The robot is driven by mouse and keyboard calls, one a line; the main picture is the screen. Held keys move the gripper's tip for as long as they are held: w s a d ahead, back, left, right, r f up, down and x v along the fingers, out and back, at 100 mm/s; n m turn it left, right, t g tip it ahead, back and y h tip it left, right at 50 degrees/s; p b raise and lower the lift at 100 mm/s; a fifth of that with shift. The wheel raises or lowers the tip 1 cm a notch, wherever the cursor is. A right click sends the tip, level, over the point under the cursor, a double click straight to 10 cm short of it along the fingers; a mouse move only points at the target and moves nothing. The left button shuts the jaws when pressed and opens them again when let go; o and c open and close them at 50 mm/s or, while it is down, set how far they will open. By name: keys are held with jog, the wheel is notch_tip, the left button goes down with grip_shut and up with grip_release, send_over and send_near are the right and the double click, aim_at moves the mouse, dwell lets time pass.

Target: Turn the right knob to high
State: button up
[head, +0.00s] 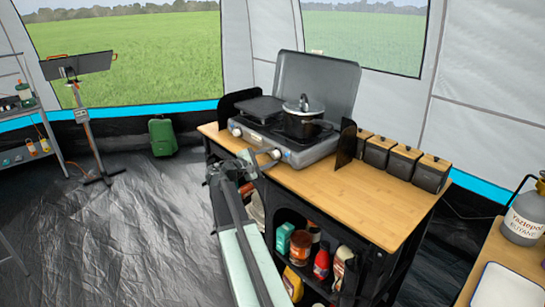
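A grey two-burner camping stove (298,146) with its lid raised sits on the wooden top of a kitchen stand. Its front panel faces me. The left knob (237,132) shows near the panel's left end. The right knob (276,154) shows small near the panel's right part. Its setting is too small to read. My arm rises from the bottom of the head view, and my gripper (262,160) is in front of the stove, close to the right knob. Whether it touches the knob, and whether its fingers are open or shut, I cannot tell.
A lidded pot (303,119) stands on the right burner. Dark wind screens (346,143) flank the stove. Several wooden-lidded canisters (404,161) line the back right of the bamboo worktop (375,207). Bottles and jars fill the shelf below. A gas bottle (524,217) stands at far right.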

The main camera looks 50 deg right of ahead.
jog(key=shift+s, duration=0.1)
jog(key=a, duration=0.8)
jog(key=shift+r+p, duration=0.35)
jog(key=shift+r, duration=0.05)
jog(key=shift+d, duration=0.15)
